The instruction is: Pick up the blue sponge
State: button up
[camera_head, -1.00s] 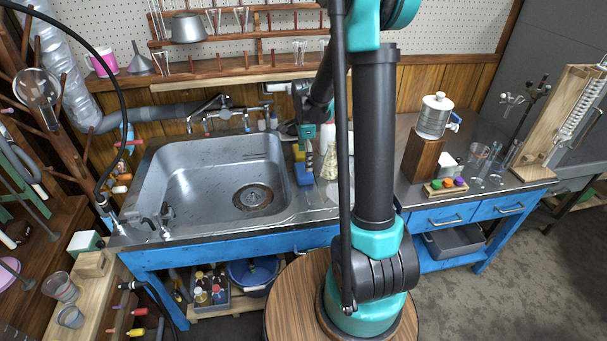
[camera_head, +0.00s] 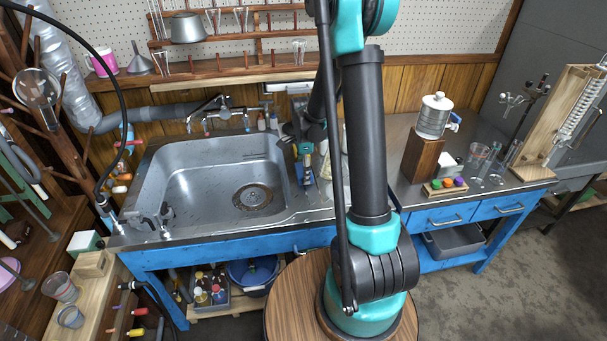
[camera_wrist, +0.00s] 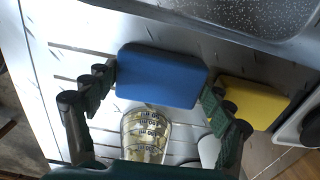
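The blue sponge (camera_wrist: 162,75) lies on the metal drainboard in the wrist view, between the two fingertips of my gripper (camera_wrist: 160,86). The left fingertip is close to its left end and the right fingertip overlaps the view of its right end. The fingers are spread wide; I cannot tell whether they touch the sponge. In the head view, my gripper (camera_head: 304,158) is low over the drainboard just right of the sink, and it covers most of the sponge.
A yellow sponge (camera_wrist: 253,102) lies close to the right finger. A graduated glass beaker (camera_wrist: 146,135) stands just below the blue sponge in the wrist view. The sink basin (camera_head: 205,180) is left of the gripper.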

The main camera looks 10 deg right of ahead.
jog(key=shift+c, duration=1)
jog(key=shift+r, duration=0.1)
notch_tip(320, 180, up, 20)
